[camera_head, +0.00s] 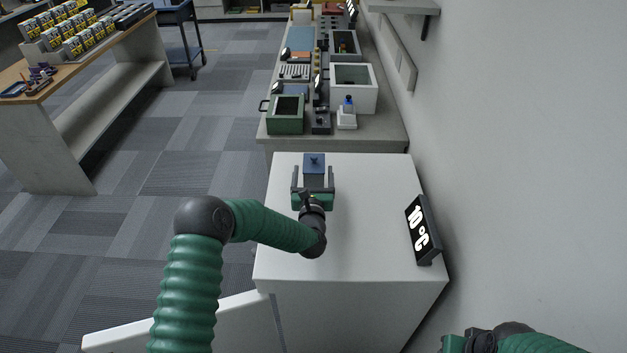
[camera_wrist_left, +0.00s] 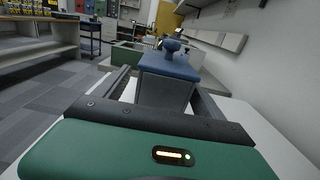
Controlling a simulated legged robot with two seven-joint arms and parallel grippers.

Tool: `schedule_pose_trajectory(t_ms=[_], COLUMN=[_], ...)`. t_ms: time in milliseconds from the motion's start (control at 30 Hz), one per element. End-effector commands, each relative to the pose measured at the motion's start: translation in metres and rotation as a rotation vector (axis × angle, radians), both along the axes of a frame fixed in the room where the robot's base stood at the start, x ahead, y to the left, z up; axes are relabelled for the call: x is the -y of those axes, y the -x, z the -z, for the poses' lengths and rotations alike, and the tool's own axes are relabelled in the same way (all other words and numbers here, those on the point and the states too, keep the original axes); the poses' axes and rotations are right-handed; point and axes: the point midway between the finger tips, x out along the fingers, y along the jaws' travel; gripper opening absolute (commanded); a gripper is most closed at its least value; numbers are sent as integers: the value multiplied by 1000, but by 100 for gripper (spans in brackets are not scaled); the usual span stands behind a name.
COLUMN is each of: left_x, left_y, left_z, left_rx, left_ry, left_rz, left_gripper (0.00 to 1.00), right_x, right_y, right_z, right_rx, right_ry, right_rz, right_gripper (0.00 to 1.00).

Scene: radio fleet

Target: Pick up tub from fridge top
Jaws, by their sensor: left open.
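The tub (camera_head: 314,170) is a small grey box with a blue lid and a blue knob, standing upright near the far edge of the white fridge top (camera_head: 365,200). It also shows in the left wrist view (camera_wrist_left: 165,88), straight ahead. My left gripper (camera_head: 313,182) is open, with one finger on each side of the tub's near part. In the left wrist view the tub stands between the fingers, and I cannot tell whether either finger touches it. My right gripper (camera_head: 455,343) shows only in part at the bottom right edge of the head view, and its fingers are not clear.
A black "10°C" sign (camera_head: 422,230) stands on the fridge's right side, near the wall. Beyond the fridge is a bench (camera_head: 392,132) with a green bin (camera_head: 285,114), a white bin (camera_head: 354,88) and small devices. The fridge door (camera_head: 225,325) stands open at lower left.

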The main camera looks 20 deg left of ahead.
Motion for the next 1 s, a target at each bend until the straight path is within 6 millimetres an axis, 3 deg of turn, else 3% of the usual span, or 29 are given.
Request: schedule_pose_trajectory(t_ms=[100,267,833,1000], left_x=[-2,-2,-3,-3], left_y=[-10,-10,-10,-10], left_z=[1,1,1,0], left_rx=[-2,-1,-2,0], left_ry=[1,0,1,0], left_rz=[1,1,0,-1], left_gripper=[80,80,8,5], right_x=[0,0,0,0], right_y=[0,0,0,0], right_z=[-1,0,0,0], right_rx=[0,0,0,0], right_ry=[0,0,0,0], right_rz=[0,0,0,0], right_gripper=[36,36,36,36])
